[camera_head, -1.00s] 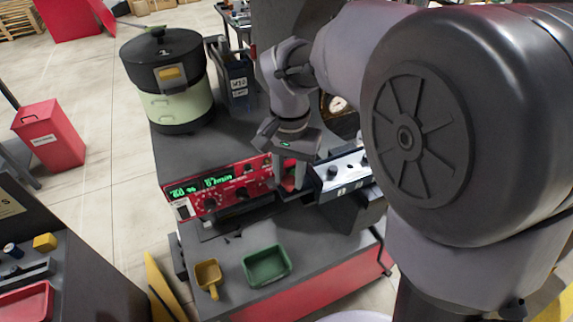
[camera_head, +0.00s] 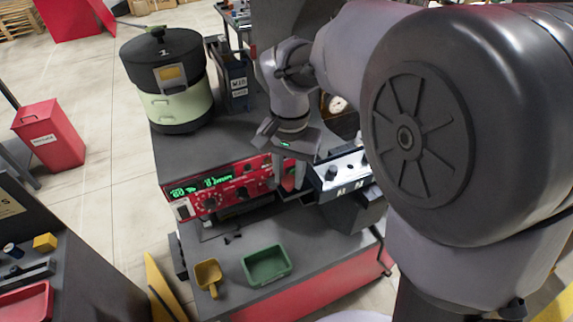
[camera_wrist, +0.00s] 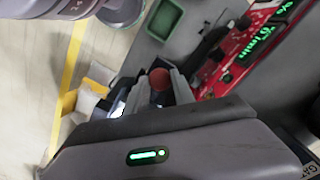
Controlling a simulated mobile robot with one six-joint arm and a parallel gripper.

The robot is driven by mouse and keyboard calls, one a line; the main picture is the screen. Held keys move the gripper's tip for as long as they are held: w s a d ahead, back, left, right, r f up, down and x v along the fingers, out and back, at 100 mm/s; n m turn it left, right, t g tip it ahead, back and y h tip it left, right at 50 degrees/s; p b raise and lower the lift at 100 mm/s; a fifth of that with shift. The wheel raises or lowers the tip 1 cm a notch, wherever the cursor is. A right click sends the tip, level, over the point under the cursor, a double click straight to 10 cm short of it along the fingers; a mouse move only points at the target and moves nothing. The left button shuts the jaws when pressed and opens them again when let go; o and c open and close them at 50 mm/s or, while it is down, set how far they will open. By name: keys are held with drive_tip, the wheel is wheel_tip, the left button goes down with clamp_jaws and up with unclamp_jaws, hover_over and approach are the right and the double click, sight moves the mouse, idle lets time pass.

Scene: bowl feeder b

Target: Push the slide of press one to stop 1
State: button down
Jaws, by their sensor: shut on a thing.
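My gripper (camera_wrist: 160,92) is shut on a dark red round knob (camera_wrist: 159,79) in the wrist view, one finger on each side of it. In the head view my gripper (camera_head: 289,183) points down at the right end of the red control panel (camera_head: 220,188), and its fingers partly hide the knob. The panel has green lit displays and dials; it also shows in the wrist view (camera_wrist: 240,48). The slide track and its stop marks cannot be made out clearly under my gripper.
A grey box with black knobs (camera_head: 342,172) stands close right of my gripper. A green tray (camera_head: 266,266) and a yellow scoop (camera_head: 208,277) lie on the front of the bench. A pot-like bowl feeder (camera_head: 168,80) stands at the back left.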

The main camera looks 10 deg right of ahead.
sight(316, 165)
drive_tip(key=d, duration=0.2)
drive_tip(key=w+d+p, duration=0.1)
drive_tip(key=d, duration=0.1)
drive_tip(key=d+p, duration=0.1)
drive_tip(key=d, duration=0.1)
drive_tip(key=shift+w+d, duration=0.25)
drive_tip(key=shift+w, duration=0.05)
drive_tip(key=c, duration=1.1)
unclamp_jaws()
drive_tip(key=shift+o, duration=0.2)
